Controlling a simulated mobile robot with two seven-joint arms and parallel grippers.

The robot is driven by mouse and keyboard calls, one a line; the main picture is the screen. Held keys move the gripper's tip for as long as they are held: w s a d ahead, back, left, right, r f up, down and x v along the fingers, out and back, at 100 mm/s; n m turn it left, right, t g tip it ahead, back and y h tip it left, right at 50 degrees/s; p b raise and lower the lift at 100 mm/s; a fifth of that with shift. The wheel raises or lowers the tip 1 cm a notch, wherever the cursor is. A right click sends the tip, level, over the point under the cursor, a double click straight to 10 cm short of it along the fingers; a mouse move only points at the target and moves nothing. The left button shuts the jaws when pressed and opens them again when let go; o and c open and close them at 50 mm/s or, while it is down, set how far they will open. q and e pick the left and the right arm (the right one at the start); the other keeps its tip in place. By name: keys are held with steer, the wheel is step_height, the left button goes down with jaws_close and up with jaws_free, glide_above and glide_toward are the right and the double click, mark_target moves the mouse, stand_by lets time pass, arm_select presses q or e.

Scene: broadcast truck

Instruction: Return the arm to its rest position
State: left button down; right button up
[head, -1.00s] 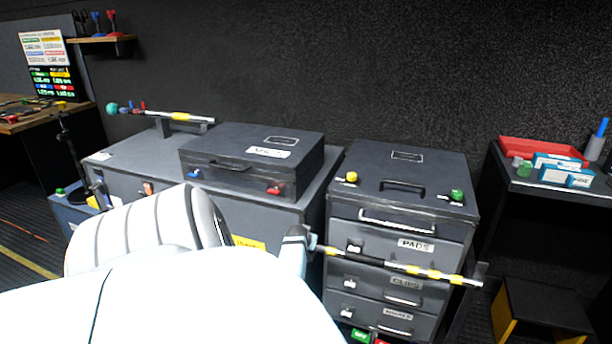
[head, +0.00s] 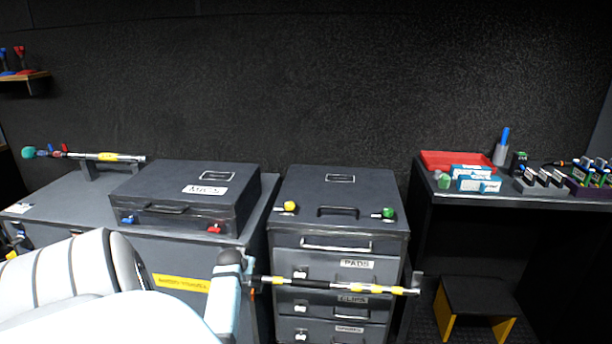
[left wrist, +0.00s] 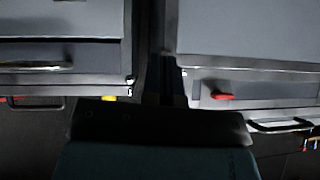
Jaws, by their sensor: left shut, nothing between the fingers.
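My left arm comes in from the lower left of the head view. My left gripper (head: 242,266) is at its end, with a pale blue body and dark tip, in front of the gap between the two grey cabinets. Its fingers are mostly hidden there. In the left wrist view the dark fingers (left wrist: 162,75) are together with nothing between them, pointing at the gap. A pole with yellow bands (head: 335,285) runs level across the drawer cabinet (head: 345,237), its left end close beside the gripper; whether they touch I cannot tell. My right gripper is not in view.
A dark case (head: 190,172) lies on the left cabinet (head: 60,205). A shelf table (head: 450,198) at right carries a red tray (head: 455,157) and small boxes. A low step stool (head: 475,300) stands below it.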

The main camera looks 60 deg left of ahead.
arm_select(q)
steer(key=w+d+f+m+t+h, duration=0.15)
steer(key=w+d+m, duration=0.3)
steer(key=d, duration=0.75)
steer(key=w+d+f+m+t+h, duration=0.1)
steer(key=w+d+m+t, duration=0.3)
steer(key=d, duration=0.9)
steer(key=s+d+f+m+h, duration=0.1)
steer(key=d+h, duration=0.1)
steer(key=d, duration=0.7)
steer(key=s+d+f+m+h, duration=0.1)
steer(key=s+d+h, duration=0.1)
steer(key=d, duration=0.7)
steer(key=s+d+r+m+h, duration=0.15)
steer(key=s+d, duration=0.25)
steer(key=d, duration=0.5)
steer(key=s+d+h, duration=0.3)
steer(key=s+d, duration=0.1)
steer(key=d, duration=0.5)
step_height(320, 180, up, 14)
steer(key=a+p, duration=0.1)
steer(key=p, duration=1.6)
steer(key=shift+a, duration=0.25)
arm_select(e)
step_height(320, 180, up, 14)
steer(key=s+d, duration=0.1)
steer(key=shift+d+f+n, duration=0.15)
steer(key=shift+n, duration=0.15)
